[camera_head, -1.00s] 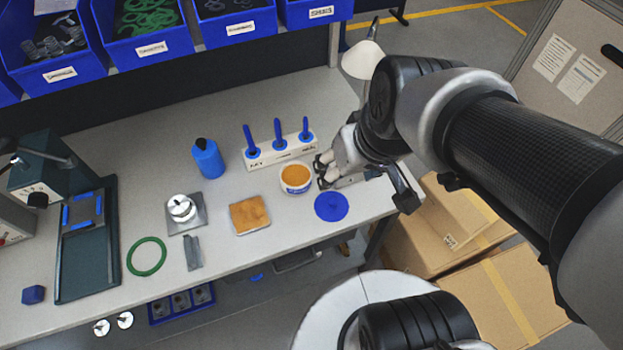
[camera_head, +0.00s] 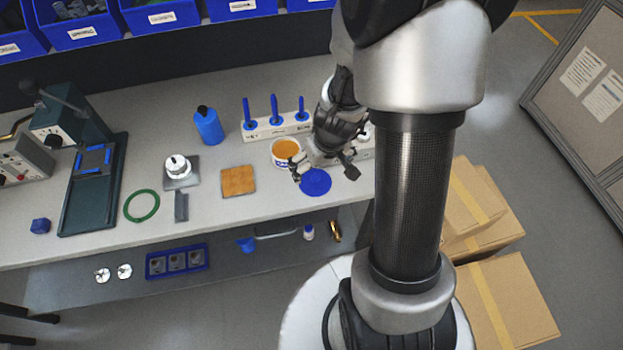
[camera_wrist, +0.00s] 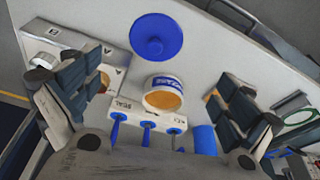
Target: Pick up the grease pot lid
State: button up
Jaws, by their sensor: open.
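The grease pot lid is a round blue disc (camera_head: 316,182) lying flat on the bench near its front edge. In the wrist view the lid (camera_wrist: 157,37) shows at the top middle, with a small raised knob. The open grease pot (camera_head: 285,152), white with orange-brown grease inside, stands just behind the lid. My gripper (camera_head: 320,163) is over the bench beside the pot and behind the lid. In the wrist view its two fingers (camera_wrist: 158,92) are spread wide with nothing between them in grasp. My wrist hides part of the rack's right end in the head view.
A white rack with blue-handled tools (camera_head: 275,125) stands behind the pot. A blue bottle (camera_head: 208,127), a brown square pad (camera_head: 238,181), a metal part on a plate (camera_head: 178,168) and a green ring (camera_head: 141,206) lie to the left. Cardboard boxes (camera_head: 505,300) stand right of the bench.

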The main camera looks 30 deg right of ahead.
jog(key=b, duration=0.4)
send_over(316, 180)
jog(key=s, duration=0.1)
jog(key=f, duration=0.6)
jog(key=shift+a+f, duration=0.3)
jog(key=b+x, duration=0.1)
jog(key=x, duration=0.2)
jog(key=b+x, duration=0.1)
jog(key=x, duration=0.1)
jog(key=shift+d+f+b, duration=0.1)
jog(key=shift+d+b, duration=0.25)
jog(key=shift+d, duration=0.05)
jog(key=shift+w, duration=0.1)
jog(key=c, duration=1.1)
jog(key=shift+a, duration=0.1)
jog(key=c, duration=0.6)
jog(key=shift+s, duration=0.25)
